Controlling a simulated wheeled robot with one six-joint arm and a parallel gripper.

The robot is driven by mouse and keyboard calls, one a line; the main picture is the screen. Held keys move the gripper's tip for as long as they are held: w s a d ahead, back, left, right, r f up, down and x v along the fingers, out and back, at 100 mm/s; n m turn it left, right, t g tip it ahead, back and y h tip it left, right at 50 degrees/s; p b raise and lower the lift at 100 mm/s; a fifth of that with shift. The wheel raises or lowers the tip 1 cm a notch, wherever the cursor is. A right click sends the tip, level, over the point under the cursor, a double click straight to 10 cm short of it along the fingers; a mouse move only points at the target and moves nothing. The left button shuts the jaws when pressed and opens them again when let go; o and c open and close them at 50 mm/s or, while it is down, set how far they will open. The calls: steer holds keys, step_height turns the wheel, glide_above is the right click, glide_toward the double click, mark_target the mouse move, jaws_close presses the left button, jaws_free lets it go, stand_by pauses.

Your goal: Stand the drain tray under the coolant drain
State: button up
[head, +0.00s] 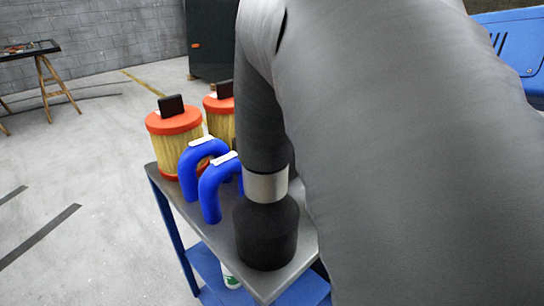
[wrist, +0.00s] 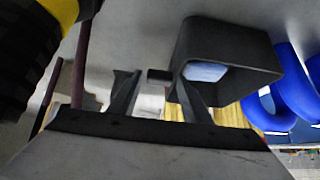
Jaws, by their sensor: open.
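In the wrist view, a dark grey hollow box with rounded corners (wrist: 228,38) lies just beyond the fingers, to the right; it looks like the drain tray, though I cannot be certain. A short dark tab shows between the fingertips, seemingly part of that box. My gripper (wrist: 155,78) is open, with one finger on each side of the tab; I cannot tell whether they touch it. In the head view my arm hides the gripper and the tray. I cannot make out the coolant drain in either view.
A grey-topped blue cart (head: 165,180) carries orange-and-yellow filters (head: 175,145) and blue bent hoses (head: 207,190). A black-and-yellow ribbed thing (wrist: 30,60) and a dark red rod (wrist: 81,60) are close at left in the wrist view.

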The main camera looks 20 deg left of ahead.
steer(key=shift+x, duration=1.2)
steer(key=shift+c, duration=0.4)
jaws_close()
steer(key=shift+r, duration=0.1)
